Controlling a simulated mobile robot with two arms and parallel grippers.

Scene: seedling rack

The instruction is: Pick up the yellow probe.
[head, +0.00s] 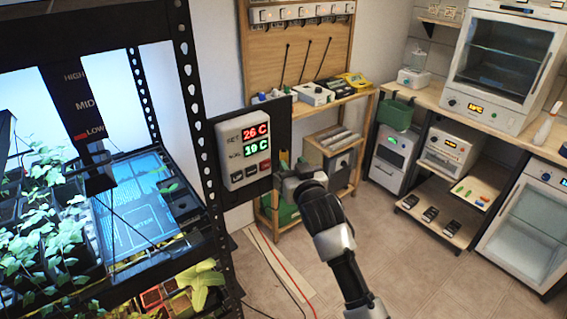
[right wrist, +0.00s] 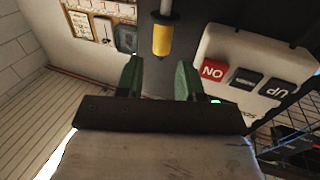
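The probe appears in line with the gap, just beyond the fingertips, and no contact shows. My left gripper is not in view.
The black seedling rack (head: 192,95) with plants and a blue-lit tray (head: 140,205) stands at the left. A wooden bench (head: 345,98) with tools is behind my right gripper. An oven (head: 500,65) and other equipment stand at the right. The floor (head: 420,265) at lower right is largely clear.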

